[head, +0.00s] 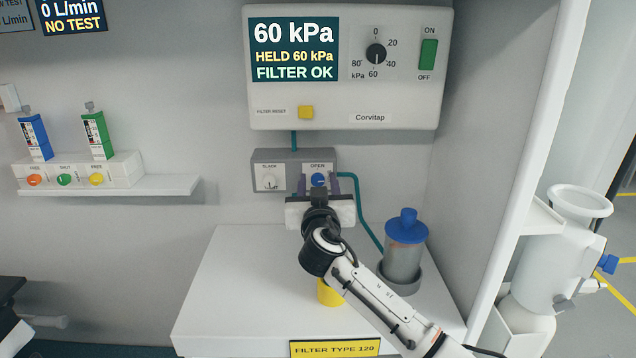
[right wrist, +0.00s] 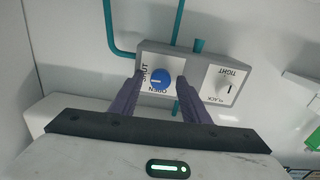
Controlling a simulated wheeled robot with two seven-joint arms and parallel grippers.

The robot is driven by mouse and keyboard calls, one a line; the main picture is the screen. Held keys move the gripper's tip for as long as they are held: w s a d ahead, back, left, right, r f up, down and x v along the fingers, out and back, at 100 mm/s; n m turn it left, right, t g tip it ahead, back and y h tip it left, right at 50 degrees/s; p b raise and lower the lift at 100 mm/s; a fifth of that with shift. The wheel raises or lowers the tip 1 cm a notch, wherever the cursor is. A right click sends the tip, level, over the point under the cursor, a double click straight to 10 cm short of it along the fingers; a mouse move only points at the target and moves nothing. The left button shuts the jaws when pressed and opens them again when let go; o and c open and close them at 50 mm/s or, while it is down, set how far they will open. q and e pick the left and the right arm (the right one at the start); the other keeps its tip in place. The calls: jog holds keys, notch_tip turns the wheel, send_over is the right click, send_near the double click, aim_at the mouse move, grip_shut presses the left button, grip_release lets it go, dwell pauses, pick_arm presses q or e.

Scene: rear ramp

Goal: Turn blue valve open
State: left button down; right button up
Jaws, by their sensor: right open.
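The blue valve knob (head: 318,180) is on a grey wall box (head: 284,157) under the white Corvitap unit. It also shows in the right wrist view (right wrist: 161,77), with the words SHUT and OPEN beside it. A pale mark on the knob appears to point toward the SHUT side. My right gripper (head: 319,186) is open in front of the box. Its dark fingers, also in the right wrist view (right wrist: 160,82), stand on either side of the knob with visible gaps. Contact cannot be seen. My left gripper is not in view.
A white knob (right wrist: 226,84) marked TIGHT sits beside the blue one. Teal tubes run from the box. A blue-lidded canister (head: 404,255) stands on the white ledge (head: 235,285) at right, and a yellow object (head: 330,292) sits below my arm. The Corvitap display (head: 293,48) reads 60 kPa.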

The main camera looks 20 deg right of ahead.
jog(key=c, duration=1)
